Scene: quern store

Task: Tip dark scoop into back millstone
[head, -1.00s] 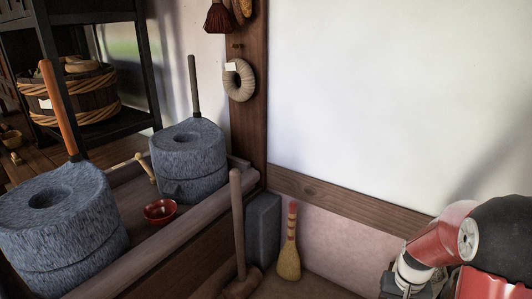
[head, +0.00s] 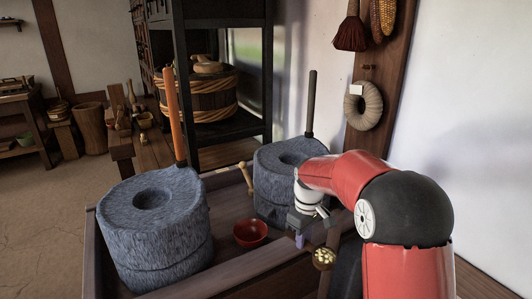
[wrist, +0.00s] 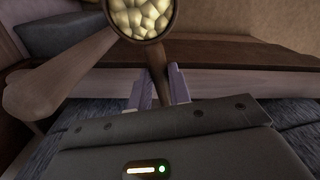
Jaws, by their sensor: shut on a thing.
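My gripper (head: 304,232) is shut on the handle of the dark scoop (head: 324,266). In the wrist view the dark handle (wrist: 156,62) runs between the two pale purple fingers. The scoop's bowl is full of pale yellow kernels (wrist: 139,15) and looks about level. The back millstone (head: 268,187) is grey, with an eye in its top and a dark upright handle. My arm hides part of its right side. The scoop is to the right of and nearer than this millstone, beside it and not over its eye.
The front millstone (head: 150,232), with an orange-brown handle (head: 174,115), stands at left in the wooden trough (head: 235,268). A red bowl (head: 250,233) and a small pale brush or stick (head: 245,177) lie between the stones.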

